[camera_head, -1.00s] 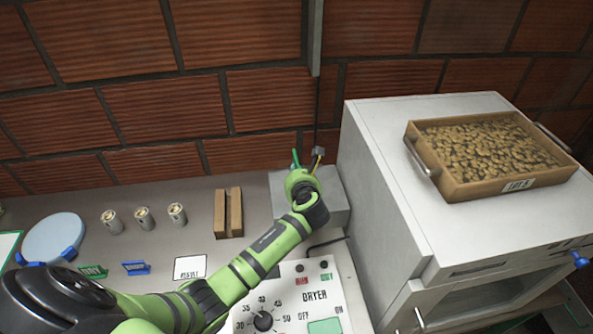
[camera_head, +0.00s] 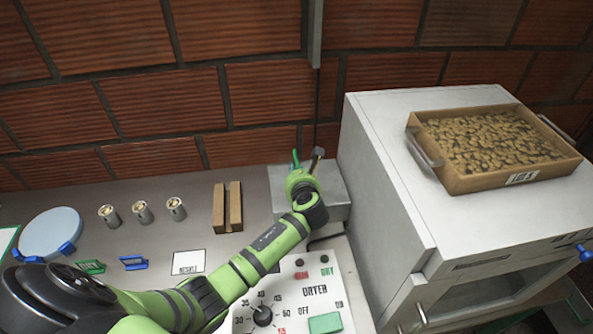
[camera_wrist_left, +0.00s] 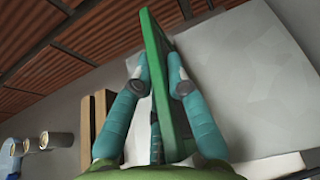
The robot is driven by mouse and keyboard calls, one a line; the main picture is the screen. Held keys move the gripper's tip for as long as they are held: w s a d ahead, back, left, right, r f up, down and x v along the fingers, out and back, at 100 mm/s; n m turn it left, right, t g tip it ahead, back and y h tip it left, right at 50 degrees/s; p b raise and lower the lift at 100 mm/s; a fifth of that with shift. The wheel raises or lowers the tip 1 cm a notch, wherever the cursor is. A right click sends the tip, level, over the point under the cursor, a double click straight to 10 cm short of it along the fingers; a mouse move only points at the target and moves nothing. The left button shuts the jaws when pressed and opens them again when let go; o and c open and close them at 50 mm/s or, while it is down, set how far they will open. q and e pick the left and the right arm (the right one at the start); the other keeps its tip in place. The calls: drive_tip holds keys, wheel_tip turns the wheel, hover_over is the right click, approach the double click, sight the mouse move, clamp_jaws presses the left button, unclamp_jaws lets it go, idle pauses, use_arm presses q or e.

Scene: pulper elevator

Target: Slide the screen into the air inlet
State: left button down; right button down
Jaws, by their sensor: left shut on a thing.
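My left gripper (camera_head: 304,172) is over the grey box (camera_head: 335,198) on the counter, beside the white cabinet. In the left wrist view its teal fingers (camera_wrist_left: 158,68) are shut on a thin green-edged panel, which looks like the screen (camera_wrist_left: 165,90). The panel stands on edge between them and reaches past the fingertips toward a pale grey surface. In the head view only a small green tip of the screen (camera_head: 295,158) shows above the gripper. I cannot make out the air inlet opening or whether the screen touches it. My right gripper is not in view.
The white cabinet (camera_head: 385,185) stands close on the right, with a wooden tray (camera_head: 465,180) of beans on top. A dryer control panel (camera_head: 285,310) lies in front. Wooden bars (camera_head: 220,210), several small cans (camera_head: 142,211) and a blue disc (camera_head: 52,235) sit left.

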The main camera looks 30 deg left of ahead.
use_arm(q)
drive_tip(key=shift+f+b, duration=0.65)
drive_tip(key=shift+f, duration=0.4)
drive_tip(key=c, duration=1.2)
unclamp_jaws()
drive_tip(key=shift+o, duration=0.2)
drive_tip(key=v, duration=1.2)
